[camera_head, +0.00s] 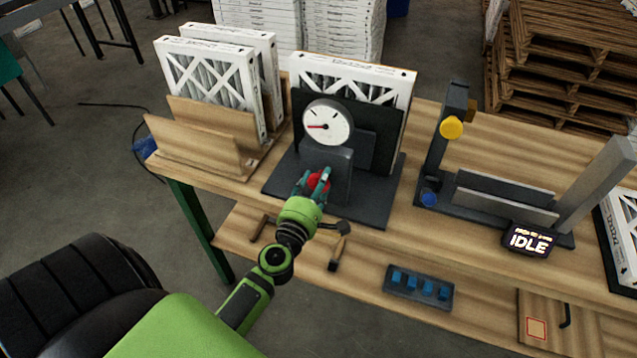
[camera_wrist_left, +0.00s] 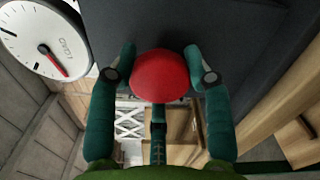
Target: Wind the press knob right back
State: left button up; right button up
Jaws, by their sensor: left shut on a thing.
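The red press knob (camera_head: 318,182) sits on the front of the dark grey press (camera_head: 330,168) on the bench. My left gripper (camera_head: 313,183) reaches it from the front and is shut on it. A white round gauge (camera_head: 327,122) with a red needle stands above the knob; the needle points left in the head view. The gauge (camera_wrist_left: 43,38) also shows at the upper left of the wrist view. A boxed filter (camera_head: 352,75) stands in the press. My right gripper is not in view.
Two boxed filters (camera_head: 215,70) stand in a wooden rack (camera_head: 205,140) left of the press. A hammer (camera_head: 339,245) lies close to my left wrist. A tray of blue pieces (camera_head: 419,287), a sign reading IDLE (camera_head: 529,240) and a dark fixture (camera_head: 500,205) are to the right.

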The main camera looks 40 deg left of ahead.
pick_arm(q)
jog(key=n, duration=0.4)
jog(key=shift+a, duration=0.2)
jog(key=n, duration=0.3)
jog(key=shift+d+f+n, duration=0.1)
jog(key=shift+f+n, duration=0.05)
jog(key=shift+n, duration=0.15)
jog(key=n, duration=0.3)
jog(key=shift+d+f+n, duration=0.15)
jog(key=shift+n, duration=0.15)
jog(key=n, duration=0.3)
jog(key=shift+d+f+n, duration=0.1)
jog(key=shift+n, duration=0.2)
jog(key=n, duration=0.3)
jog(key=shift+n, duration=0.3)
jog(key=n+p, duration=0.1)
jog(key=n, duration=0.2)
jog(key=shift+d+n, duration=0.15)
jog(key=shift+n, duration=0.15)
jog(key=n+p, duration=0.1)
jog(key=n, duration=0.3)
jog(key=shift+d+r+n+p, duration=0.15)
jog(key=shift+n+p, duration=0.15)
jog(key=shift+n, duration=0.6)
jog(key=shift+a+r+n+p, duration=0.1)
jog(key=shift+n+p, duration=0.15)
jog(key=shift+n, duration=0.65)
